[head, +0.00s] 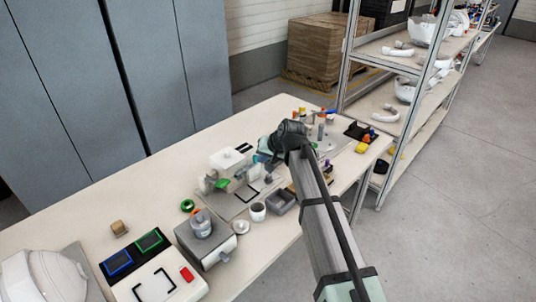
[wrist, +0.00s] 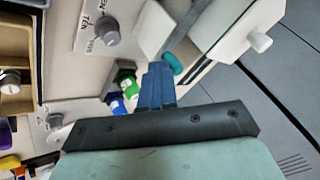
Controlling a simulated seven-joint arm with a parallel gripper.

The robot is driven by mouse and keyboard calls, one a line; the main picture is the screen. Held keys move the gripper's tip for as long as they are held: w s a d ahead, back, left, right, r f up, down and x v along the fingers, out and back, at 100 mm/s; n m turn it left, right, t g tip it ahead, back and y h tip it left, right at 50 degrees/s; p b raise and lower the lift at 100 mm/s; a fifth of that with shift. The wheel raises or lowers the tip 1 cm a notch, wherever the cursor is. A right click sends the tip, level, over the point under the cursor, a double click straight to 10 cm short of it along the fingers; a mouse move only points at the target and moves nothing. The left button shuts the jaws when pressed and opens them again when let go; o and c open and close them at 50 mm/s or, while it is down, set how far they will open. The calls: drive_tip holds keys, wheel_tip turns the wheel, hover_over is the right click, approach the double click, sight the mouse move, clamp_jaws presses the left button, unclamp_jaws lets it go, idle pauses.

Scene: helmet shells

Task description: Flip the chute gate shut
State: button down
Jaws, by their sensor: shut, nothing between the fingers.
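My gripper (head: 262,157) is over the middle of the table, beside a white box-like device (head: 226,160). In the wrist view its blue fingers (wrist: 160,70) are together with nothing between them. Just past the fingertips are a white block (wrist: 153,30) and a small teal piece (wrist: 173,63); I cannot tell whether the fingers touch either. I cannot say for certain which part is the chute gate, and my gripper hides part of that area in the head view. A white box with a round knob (wrist: 260,42) is at the upper right of the wrist view.
A green piece (head: 222,183) lies by the device. A grey bin (head: 281,202) and a dark-topped cup (head: 258,211) stand in front. A grey machine (head: 205,238) and a white helmet shell (head: 45,277) are further left. A metal shelf (head: 352,50) stands beyond the right end.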

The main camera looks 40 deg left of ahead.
idle(0.3)
drive_tip(key=w+d+r, duration=0.2)
drive_tip(key=d+r, duration=0.6)
drive_tip(key=d, duration=0.1)
drive_tip(key=shift+d, duration=0.15)
idle(0.6)
